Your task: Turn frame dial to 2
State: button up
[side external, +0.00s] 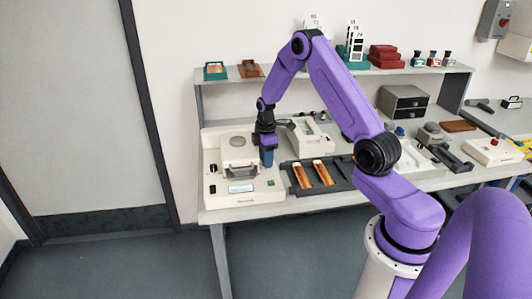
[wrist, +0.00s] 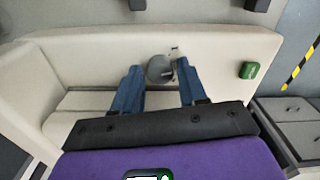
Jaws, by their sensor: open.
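The cream printer (side external: 215,165) stands at the left end of the bench. My gripper (side external: 267,160) points down over its right half. In the wrist view my gripper (wrist: 157,70) is open, with its two blue fingers apart. A round grey dial (wrist: 160,69) shows between the fingertips, with a small dark mark beside it at the upper right. I cannot tell whether the fingers touch the dial, and I cannot read its setting. In the side view the dial is not distinguishable behind the fingers.
A green button (wrist: 249,70) sits right of the dial on the printer (wrist: 225,45). A display (side external: 241,188) is on its front. A dark tray (side external: 340,178) with orange strips lies to the right, and a white device (side external: 308,138) stands behind. A shelf (side external: 225,80) runs above the bench.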

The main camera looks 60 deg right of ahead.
notch_tip(320, 180, up, 17)
jog(key=shift+r, duration=0.2)
dwell(0.4)
jog(key=shift+a, duration=0.1)
jog(key=s+a+r, duration=0.1)
jog(key=s+a, duration=0.4)
jog(key=a, duration=0.6)
jog(key=s+a+r, duration=0.2)
jog(key=s+a, duration=0.4)
jog(key=a, duration=0.4)
jog(key=s+a+f, duration=0.1)
jog(key=s+a, duration=0.1)
jog(key=s, duration=0.9)
jog(key=s+a+f+n, duration=0.1)
jog(key=s+a, duration=0.1)
jog(key=s, duration=0.8)
jog(key=shift+s+a+n, duration=0.2)
jog(key=shift+s+n, duration=0.1)
jog(key=shift+s, duration=0.05)
